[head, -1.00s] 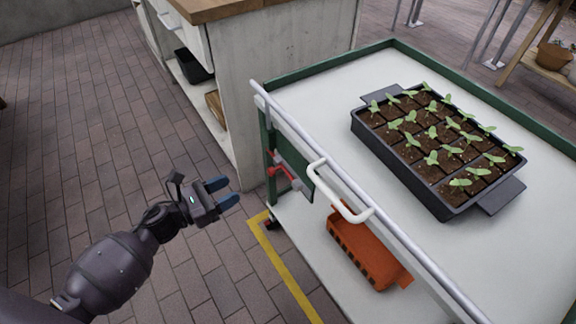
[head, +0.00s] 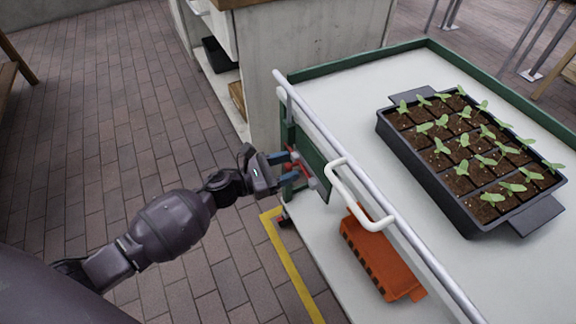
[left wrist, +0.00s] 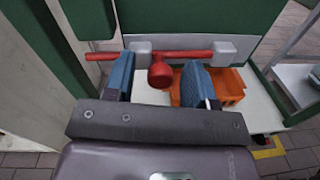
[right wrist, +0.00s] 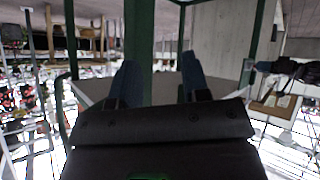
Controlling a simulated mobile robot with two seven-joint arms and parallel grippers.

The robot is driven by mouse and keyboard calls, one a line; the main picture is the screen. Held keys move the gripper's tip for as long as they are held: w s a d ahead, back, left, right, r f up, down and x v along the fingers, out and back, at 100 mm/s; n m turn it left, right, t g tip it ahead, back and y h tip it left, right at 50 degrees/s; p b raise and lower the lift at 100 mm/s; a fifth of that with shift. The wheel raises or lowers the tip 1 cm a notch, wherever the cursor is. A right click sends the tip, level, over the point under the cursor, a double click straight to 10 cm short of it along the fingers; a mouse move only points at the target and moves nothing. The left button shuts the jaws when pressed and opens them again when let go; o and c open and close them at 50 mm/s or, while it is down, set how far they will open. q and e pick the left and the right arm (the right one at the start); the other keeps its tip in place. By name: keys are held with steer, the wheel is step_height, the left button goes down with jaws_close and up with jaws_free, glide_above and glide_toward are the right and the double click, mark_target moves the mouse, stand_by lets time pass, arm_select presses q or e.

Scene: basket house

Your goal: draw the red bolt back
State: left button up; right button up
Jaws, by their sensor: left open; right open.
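The red bolt (left wrist: 184,54) is a red rod lying across grey brackets on a green panel (head: 314,166) at the end of the cart. Its round red knob (left wrist: 160,75) sticks out toward my left gripper. My left gripper (head: 288,168) is open at the bolt, and in the left wrist view its blue fingers (left wrist: 158,82) stand on either side of the knob. I cannot tell whether they touch it. In the head view the fingers partly hide the bolt. My right gripper (right wrist: 157,85) is open and empty in the right wrist view, away from the bolt.
A white handle (head: 358,195) and a long rail (head: 330,132) run along the cart beside the bolt. A seedling tray (head: 466,205) stands on the cart top. An orange crate (head: 385,262) lies on the lower shelf. A cabinet (head: 318,55) stands close behind.

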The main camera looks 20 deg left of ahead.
mark_target(305, 173)
arm_select(q)
steer(key=shift+w+d, duration=0.2)
steer(key=shift+c, duration=0.5)
jaws_close()
steer(key=s+d, duration=0.2)
steer(key=shift+s+d, duration=0.1)
steer(key=shift+d, duration=0.25)
steer(key=shift+s+d+f, duration=0.1)
steer(key=shift+s+d, duration=0.05)
steer(key=shift+d, duration=0.1)
steer(key=shift+o, duration=0.5)
jaws_free()
